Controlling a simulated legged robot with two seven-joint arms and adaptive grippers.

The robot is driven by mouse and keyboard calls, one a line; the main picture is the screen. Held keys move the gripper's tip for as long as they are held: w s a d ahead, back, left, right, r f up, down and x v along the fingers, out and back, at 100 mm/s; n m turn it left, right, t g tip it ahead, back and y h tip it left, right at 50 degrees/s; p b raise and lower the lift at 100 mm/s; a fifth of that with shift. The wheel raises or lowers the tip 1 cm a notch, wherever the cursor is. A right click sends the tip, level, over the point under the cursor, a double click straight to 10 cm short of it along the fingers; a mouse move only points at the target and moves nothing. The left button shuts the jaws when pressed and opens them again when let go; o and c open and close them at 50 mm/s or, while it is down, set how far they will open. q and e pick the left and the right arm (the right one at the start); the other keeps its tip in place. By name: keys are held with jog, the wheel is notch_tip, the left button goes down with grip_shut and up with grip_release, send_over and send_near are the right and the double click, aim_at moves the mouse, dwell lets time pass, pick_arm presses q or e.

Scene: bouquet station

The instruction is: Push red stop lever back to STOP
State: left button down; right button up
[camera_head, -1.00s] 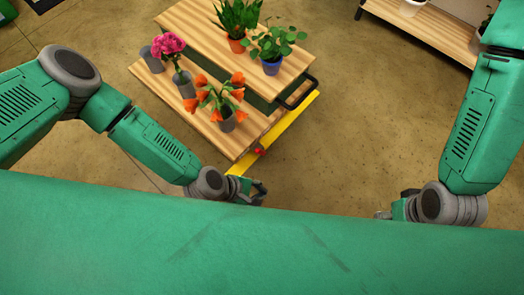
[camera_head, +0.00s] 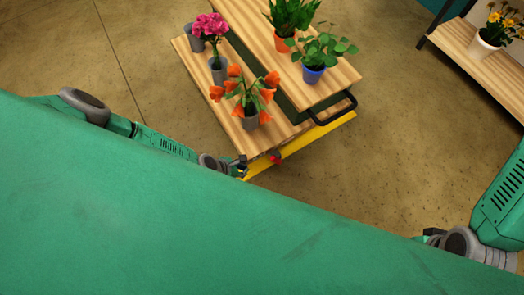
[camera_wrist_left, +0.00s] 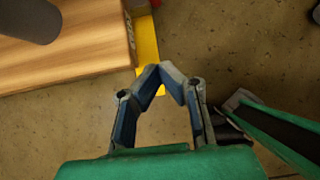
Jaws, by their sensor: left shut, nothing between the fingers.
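The small red lever (camera_head: 276,158) sits on the yellow bar (camera_head: 318,134) along the near edge of the wooden plant stand. In the left wrist view, a bit of red (camera_wrist_left: 155,3) shows at the top edge, above the yellow bar (camera_wrist_left: 147,42). My left gripper (camera_head: 241,168) is just left of the lever, apart from it. In the left wrist view its fingertips (camera_wrist_left: 160,72) meet, shut and empty, over the yellow bar's end. My right gripper (camera_head: 432,236) is at the lower right, far from the lever; its fingers are mostly hidden.
The two-level wooden stand (camera_head: 222,90) holds orange flowers (camera_head: 245,88), pink flowers (camera_head: 210,26) and green potted plants. A black handle (camera_head: 338,108) sticks out at its right end. Another shelf (camera_head: 470,45) stands at upper right. The floor between is clear.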

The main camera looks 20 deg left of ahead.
aim_at(276, 160)
pick_arm(q)
jog(key=w+d+f+b, duration=0.4)
jog(key=w+d+f, duration=0.2)
jog(key=w, duration=0.1)
jog(key=shift+w+d+b, duration=0.25)
jog(key=shift+d+b, duration=0.05)
jog(key=shift+a+f, duration=0.1)
jog(key=shift+a, duration=0.05)
